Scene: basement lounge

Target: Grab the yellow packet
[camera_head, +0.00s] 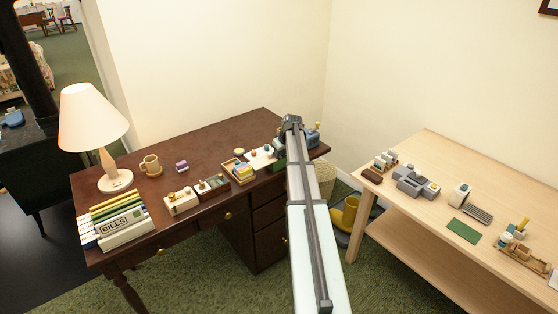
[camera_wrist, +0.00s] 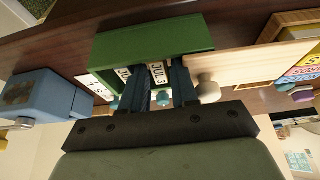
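The yellow packet (camera_head: 243,170) appears to be among coloured packets in a small wooden tray (camera_head: 227,168) on the dark desk. In the wrist view, a yellow printed packet (camera_wrist: 302,74) shows at the right edge, partly cut off, in the wooden tray (camera_wrist: 290,22). My gripper (camera_head: 292,122) is over the right end of the desk, to the right of the tray. In the wrist view my gripper (camera_wrist: 161,75) has its two fingers apart, with a green calendar holder (camera_wrist: 150,42) behind them. I see nothing held between them.
A pale board with small knobs (camera_head: 262,157) lies between the tray and my gripper. A blue-grey device (camera_wrist: 45,95) is at the left in the wrist view.

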